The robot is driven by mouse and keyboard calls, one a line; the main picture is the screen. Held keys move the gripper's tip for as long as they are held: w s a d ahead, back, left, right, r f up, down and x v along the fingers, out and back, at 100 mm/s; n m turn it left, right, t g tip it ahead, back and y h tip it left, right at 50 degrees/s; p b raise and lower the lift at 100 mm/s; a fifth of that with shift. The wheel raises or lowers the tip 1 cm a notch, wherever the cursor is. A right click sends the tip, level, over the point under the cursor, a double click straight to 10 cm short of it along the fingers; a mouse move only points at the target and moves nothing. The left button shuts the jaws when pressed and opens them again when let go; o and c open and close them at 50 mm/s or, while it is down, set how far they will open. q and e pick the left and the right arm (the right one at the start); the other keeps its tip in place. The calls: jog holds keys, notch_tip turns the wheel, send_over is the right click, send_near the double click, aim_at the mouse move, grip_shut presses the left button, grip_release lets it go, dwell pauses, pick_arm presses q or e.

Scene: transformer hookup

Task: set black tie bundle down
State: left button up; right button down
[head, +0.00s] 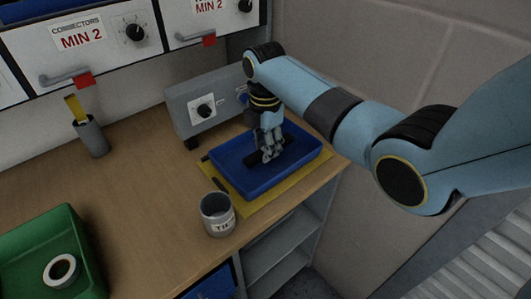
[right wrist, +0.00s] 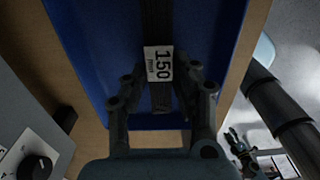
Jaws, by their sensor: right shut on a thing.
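The black tie bundle (head: 256,159) is a dark bar in the blue tray (head: 308,164), held by my right gripper (head: 270,155). In the right wrist view the bundle (right wrist: 161,98) runs lengthwise between the fingers of the right gripper (right wrist: 160,87), with a white label reading 150 mm. The gripper points down and is shut on the bundle, over the tray's blue floor. I cannot tell whether the bundle touches the floor. My left gripper is not in view.
The tray lies on a yellow mat (head: 245,207). A grey box with a dial (head: 184,99) stands behind it, and a grey cup (head: 217,224) in front. A green bin (head: 31,240) holds a tape roll (head: 62,271). A grey holder (head: 92,138) stands at the back left.

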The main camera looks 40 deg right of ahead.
jog(key=shift+f, duration=1.15)
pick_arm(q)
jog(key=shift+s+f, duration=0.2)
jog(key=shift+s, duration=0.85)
pick_arm(e)
jog(key=shift+f, duration=0.15)
jog(key=c, duration=1.1)
grip_release()
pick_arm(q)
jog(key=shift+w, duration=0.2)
pick_arm(e)
jog(key=shift+o, duration=0.2)
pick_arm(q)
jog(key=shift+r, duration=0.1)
pick_arm(e)
jog(key=shift+r, duration=0.4)
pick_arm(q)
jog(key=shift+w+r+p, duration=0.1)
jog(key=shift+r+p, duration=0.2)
pick_arm(e)
notch_tip(320, 180, up, 12)
jog(key=shift+f, duration=0.25)
